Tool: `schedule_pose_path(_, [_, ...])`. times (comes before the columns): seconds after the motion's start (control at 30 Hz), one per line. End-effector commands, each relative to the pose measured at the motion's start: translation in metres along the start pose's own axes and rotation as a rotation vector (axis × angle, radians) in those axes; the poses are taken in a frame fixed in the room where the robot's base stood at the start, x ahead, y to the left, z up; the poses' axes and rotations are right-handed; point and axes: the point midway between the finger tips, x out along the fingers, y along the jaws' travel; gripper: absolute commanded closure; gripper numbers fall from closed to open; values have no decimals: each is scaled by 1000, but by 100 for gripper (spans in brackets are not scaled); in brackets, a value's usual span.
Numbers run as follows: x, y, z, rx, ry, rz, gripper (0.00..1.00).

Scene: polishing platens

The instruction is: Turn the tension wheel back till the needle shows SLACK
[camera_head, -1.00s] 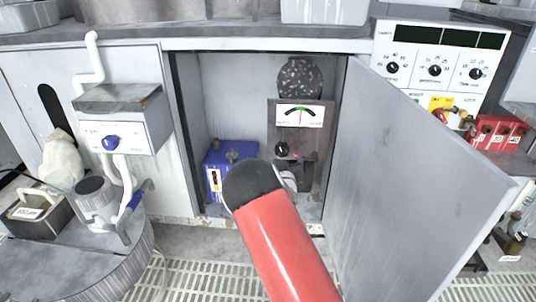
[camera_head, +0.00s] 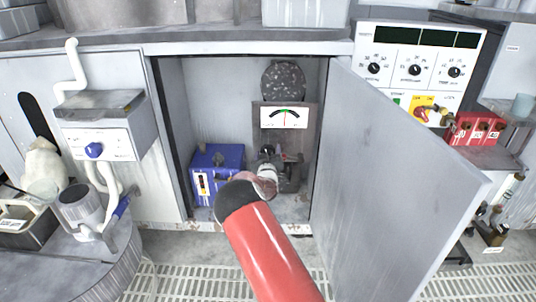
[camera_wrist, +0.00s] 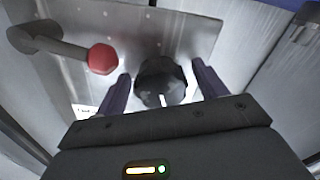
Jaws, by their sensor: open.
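A dark panel (camera_head: 304,142) with a white gauge (camera_head: 284,117) stands inside the open cabinet. In the wrist view the knob (camera_wrist: 162,80) has a white mark and sits between the two spread fingers of my gripper (camera_wrist: 164,86). I cannot tell whether the fingers touch it. A red-tipped lever (camera_wrist: 102,59) is to its left.
A blue box (camera_head: 217,170) stands left of the panel and a dark speckled round piece (camera_head: 283,80) is above it. The open cabinet door (camera_head: 385,170) bounds the right side. A control box with a blue knob (camera_head: 94,150) hangs at left.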

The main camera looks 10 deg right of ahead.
Motion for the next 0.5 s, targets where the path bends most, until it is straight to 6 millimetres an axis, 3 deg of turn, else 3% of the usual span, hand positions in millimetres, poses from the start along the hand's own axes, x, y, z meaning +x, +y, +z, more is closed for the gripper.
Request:
schedule_pose_path(0.13, [0,0,0,0,0,0,30])
schedule_pose_path(0.43, [0,0,0,0,-1,0,70])
schedule_pose_path(0.5, [0,0,0,0,-1,0,73])
